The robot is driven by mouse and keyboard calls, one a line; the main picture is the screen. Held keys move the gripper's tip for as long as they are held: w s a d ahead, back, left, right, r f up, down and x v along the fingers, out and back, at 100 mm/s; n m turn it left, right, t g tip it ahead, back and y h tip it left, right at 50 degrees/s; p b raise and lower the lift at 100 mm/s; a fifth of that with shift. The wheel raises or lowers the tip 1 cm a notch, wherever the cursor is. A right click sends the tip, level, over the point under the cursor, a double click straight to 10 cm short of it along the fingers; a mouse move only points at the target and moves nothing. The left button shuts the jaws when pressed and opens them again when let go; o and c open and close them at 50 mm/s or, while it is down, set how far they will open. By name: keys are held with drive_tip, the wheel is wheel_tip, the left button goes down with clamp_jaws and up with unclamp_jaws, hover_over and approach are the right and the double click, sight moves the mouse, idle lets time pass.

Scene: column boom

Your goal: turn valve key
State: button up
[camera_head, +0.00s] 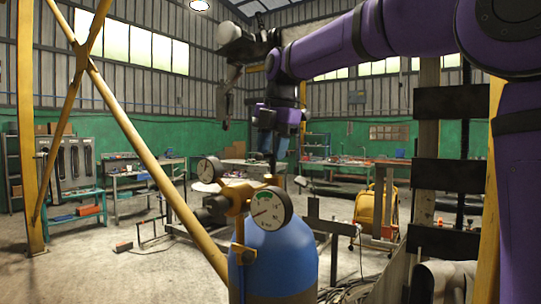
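A blue gas cylinder (282,262) stands upright in the lower middle, with a brass valve body (238,193) on top. A large round gauge (268,210) faces me on its right, and a smaller gauge (209,170) sits to its upper left. A yellow bar (239,255) hangs down the cylinder's left side; I cannot tell whether this is the valve key. My gripper (272,152) hangs below my purple arm, pointing down above the valve and gauges. Its fingertips are small and partly lost against the background, so I cannot tell their gap or any contact.
A yellow diagonal brace (138,147) crosses at left, close to the cylinder. A dark-plated post (426,165) stands at right. Workbenches (128,190) line the back, and a yellow case (376,212) stands behind right. The concrete floor (110,262) is mostly free at lower left.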

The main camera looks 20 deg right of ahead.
wheel_tip(320, 180, up, 9)
drive_tip(key=s+d, duration=0.1)
drive_tip(key=shift+s, duration=0.25)
drive_tip(key=shift+f, duration=0.1)
idle(0.3)
drive_tip(key=s+d+f+m+t, duration=0.1)
drive_tip(key=s+d+f+m, duration=0.2)
drive_tip(key=s+f+m, duration=0.9)
drive_tip(key=s+d+f+m+t+h, duration=0.1)
drive_tip(key=s+d+f+m+t, duration=0.1)
drive_tip(key=s+f+m, duration=1.1)
drive_tip(key=shift+s+d+f+t, duration=0.3)
drive_tip(key=shift+s+d+f, duration=0.4)
drive_tip(key=shift+s, duration=0.25)
